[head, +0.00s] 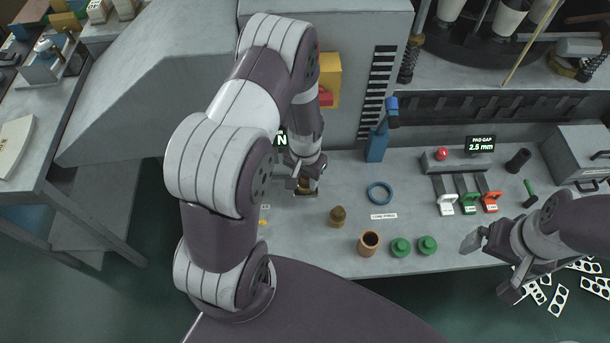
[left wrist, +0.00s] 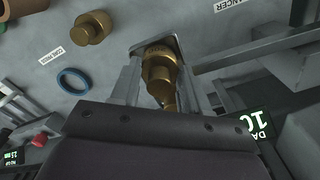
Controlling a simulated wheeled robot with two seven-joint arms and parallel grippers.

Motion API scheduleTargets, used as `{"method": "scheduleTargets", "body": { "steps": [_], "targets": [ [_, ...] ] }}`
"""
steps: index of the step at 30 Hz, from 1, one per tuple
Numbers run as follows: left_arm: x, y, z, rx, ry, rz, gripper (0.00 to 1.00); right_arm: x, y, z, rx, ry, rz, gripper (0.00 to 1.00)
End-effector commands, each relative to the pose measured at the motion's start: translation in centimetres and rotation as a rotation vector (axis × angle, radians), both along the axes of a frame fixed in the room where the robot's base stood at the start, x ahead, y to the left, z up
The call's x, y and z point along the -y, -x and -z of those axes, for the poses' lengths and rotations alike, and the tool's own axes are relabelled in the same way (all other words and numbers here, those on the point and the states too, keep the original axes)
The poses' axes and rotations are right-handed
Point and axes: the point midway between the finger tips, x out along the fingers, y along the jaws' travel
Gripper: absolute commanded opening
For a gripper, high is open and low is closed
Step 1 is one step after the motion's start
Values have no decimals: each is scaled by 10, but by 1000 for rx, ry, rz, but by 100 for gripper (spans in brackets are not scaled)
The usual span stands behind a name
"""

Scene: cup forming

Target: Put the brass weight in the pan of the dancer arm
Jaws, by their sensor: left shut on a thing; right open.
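My left gripper (head: 304,183) is shut on a brass weight, a stepped piece with a knob, which shows between the fingers in the left wrist view (left wrist: 160,72). A small square grey pan (left wrist: 139,48) lies at the weight's far end, at the end of a grey bar (left wrist: 262,46) that runs off right, near a label ending in "ANCER". The weight overlaps the pan in view; I cannot tell whether it rests on it. In the head view my arm and fingers hide most of this spot. My right gripper (head: 488,266) is open and empty beyond the bench's front edge.
A second brass piece (head: 338,216) stands on the bench, also in the left wrist view (left wrist: 92,27). Around it are a blue ring (head: 380,193), an orange-brown cup (head: 369,243) and green pieces (head: 401,247). A blue post (head: 377,145) stands behind. Coloured levers (head: 468,203) are to the right.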

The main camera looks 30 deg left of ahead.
Motion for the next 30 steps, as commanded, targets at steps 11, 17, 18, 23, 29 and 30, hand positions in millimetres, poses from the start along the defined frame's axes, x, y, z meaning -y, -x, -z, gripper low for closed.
{"method": "scheduleTargets", "body": {
  "steps": [11,17,18,23,29,30],
  "targets": [
    [0,0,0,0,0,0,75,0,0,0,0,0,0,100],
    [0,0,0,-1,0,0,78,0,0,0,0,0,0,100],
    [0,0,0,-1,0,0,91,0,0,0,0,0,0,100],
    [0,0,0,0,0,0,100,0,0,0,0,0,0,100],
    [0,0,-6,0,0,0,100,0,0,-5,0,0,0,100],
    [0,0,-9,0,0,0,100,0,0,-8,0,0,0,100]
  ]
}}
